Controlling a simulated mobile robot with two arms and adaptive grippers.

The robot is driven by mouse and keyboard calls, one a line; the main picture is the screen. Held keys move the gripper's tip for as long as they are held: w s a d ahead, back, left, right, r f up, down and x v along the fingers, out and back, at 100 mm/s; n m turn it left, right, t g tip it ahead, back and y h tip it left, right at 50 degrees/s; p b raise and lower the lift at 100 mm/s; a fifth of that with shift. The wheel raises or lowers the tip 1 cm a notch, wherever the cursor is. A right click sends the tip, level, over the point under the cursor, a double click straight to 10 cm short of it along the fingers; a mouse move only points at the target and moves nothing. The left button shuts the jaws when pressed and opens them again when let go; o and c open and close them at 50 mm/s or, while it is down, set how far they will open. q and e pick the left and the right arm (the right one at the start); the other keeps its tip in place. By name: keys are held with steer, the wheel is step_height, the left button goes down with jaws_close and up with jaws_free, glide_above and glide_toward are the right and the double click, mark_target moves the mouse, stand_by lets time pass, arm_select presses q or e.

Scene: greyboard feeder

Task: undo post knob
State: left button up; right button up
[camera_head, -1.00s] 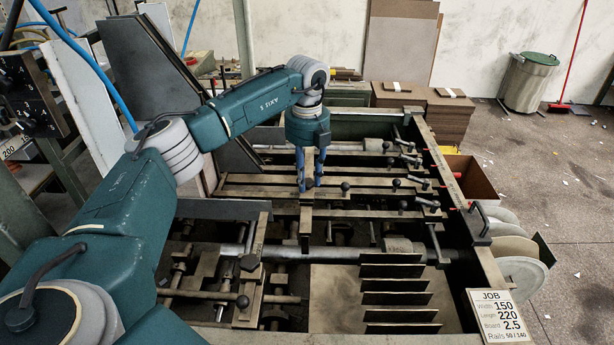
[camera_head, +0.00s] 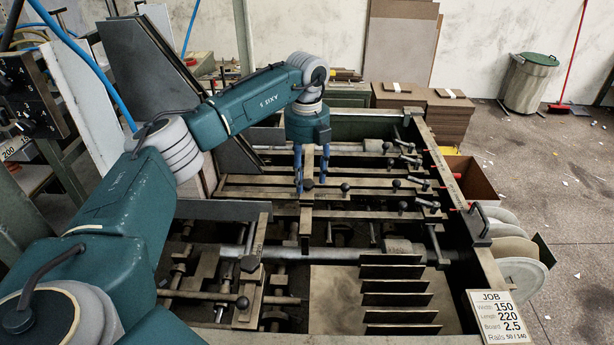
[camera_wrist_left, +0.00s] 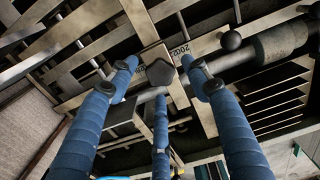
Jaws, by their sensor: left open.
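My left gripper (camera_head: 311,184) points down over the middle of the feeder, with its blue fingers spread apart and nothing held. In the left wrist view a dark faceted knob (camera_wrist_left: 160,73) shows between the spread fingertips; it looks like the post knob. A metal rod runs beside it, and a bar marked with numbers (camera_wrist_left: 180,50) lies behind it. I cannot tell how far the fingertips are from the knob. In the head view the gripper and the upright bar hide this knob. My right gripper is not in view.
The feeder frame (camera_head: 455,215) holds several cross rails and levers. A black ball knob (camera_head: 345,187) stands just right of the gripper; a round knob (camera_wrist_left: 231,40) shows in the wrist view. A job card (camera_head: 500,316) is at the front right corner.

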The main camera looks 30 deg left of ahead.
mark_target(307, 182)
arm_select(q)
step_height(307, 182, up, 11)
steer(key=shift+r, duration=0.2)
steer(key=shift+f, duration=0.1)
stand_by(0.5)
